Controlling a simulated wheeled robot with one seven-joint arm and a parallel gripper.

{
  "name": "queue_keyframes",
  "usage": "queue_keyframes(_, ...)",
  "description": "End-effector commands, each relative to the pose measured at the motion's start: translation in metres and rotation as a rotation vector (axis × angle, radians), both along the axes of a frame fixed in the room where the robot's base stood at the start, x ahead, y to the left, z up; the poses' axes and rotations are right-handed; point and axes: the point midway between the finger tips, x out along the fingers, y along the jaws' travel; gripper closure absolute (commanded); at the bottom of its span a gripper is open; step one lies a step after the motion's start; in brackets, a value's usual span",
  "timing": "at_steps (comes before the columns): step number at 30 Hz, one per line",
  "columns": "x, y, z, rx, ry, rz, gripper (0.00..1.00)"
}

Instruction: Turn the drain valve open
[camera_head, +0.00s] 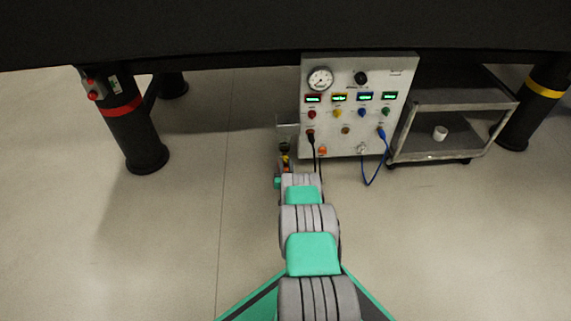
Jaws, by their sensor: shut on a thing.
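My arm reaches forward from the bottom middle to the lower left of a grey instrument panel (345,85) under the bench. My gripper (285,160) is at the panel's lower left edge, small and partly hidden by my own wrist. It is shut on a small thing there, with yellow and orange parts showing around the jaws. This looks like the drain valve's handle, but its shape and angle are too small and covered to tell. A clear box-like part (287,130) stands just above the gripper, beside the panel.
The panel carries a round gauge (320,79), lit displays, knobs, a black cable (314,158) and a looping blue cable (384,160). A grey cart (425,107) with a white cup (440,133) stands to the right. Black bench legs (133,140) flank the scene. Floor at left is clear.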

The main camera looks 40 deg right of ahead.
Motion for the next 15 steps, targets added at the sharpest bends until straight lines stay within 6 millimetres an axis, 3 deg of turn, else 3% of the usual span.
queue_keyframes(15, -0.0006, 0.0004, -0.0009, 0.2, -0.131, -0.001, 1.0)
